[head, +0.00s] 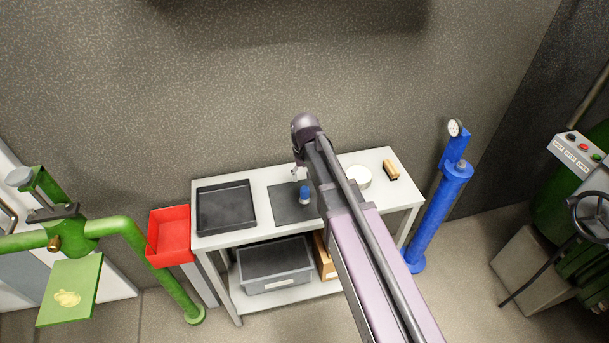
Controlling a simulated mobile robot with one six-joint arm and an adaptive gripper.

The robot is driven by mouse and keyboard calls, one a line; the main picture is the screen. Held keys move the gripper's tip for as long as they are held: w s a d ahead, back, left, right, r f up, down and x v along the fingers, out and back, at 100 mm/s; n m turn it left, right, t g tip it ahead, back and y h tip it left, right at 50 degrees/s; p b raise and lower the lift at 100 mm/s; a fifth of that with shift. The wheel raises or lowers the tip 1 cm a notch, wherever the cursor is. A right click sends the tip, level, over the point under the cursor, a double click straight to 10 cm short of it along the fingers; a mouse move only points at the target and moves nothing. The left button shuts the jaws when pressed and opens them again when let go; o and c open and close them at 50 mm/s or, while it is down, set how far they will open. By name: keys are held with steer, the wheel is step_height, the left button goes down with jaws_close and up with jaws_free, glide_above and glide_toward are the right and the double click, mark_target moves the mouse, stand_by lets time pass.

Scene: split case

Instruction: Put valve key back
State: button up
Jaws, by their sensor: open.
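My gripper (298,174) hangs over the table near the back of a dark mat (286,212). It is small in this view, its jaws are open, and I see nothing held in it. A small blue object (305,195) stands on the mat just below and to the right of the gripper, apart from it. I cannot make out a valve key for certain. My arm crosses the right half of the table and hides part of the mat and tabletop.
The white table (220,240) bears a black tray (226,208), a white round dish (359,178) and a wooden-backed brush (391,171). A grey bin (274,282) sits on the lower shelf. A red bin (168,236) and green pipe (140,245) stand left, a blue post (429,226) right.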

step_height(320, 180, up, 13)
steer(key=p, duration=1.2)
steer(key=shift+p, duration=0.3)
stand_by(0.4)
steer(key=s+d+m, duration=0.1)
steer(key=s+d, duration=0.5)
steer(key=d, duration=0.3)
steer(key=s+d+m, duration=0.2)
steer(key=s+d, duration=0.5)
steer(key=d, duration=0.3)
steer(key=shift+s+d, duration=0.2)
steer(key=shift+f, duration=0.2)
step_height(320, 180, down, 4)
steer(key=b, duration=0.4)
steer(key=shift+r, duration=0.1)
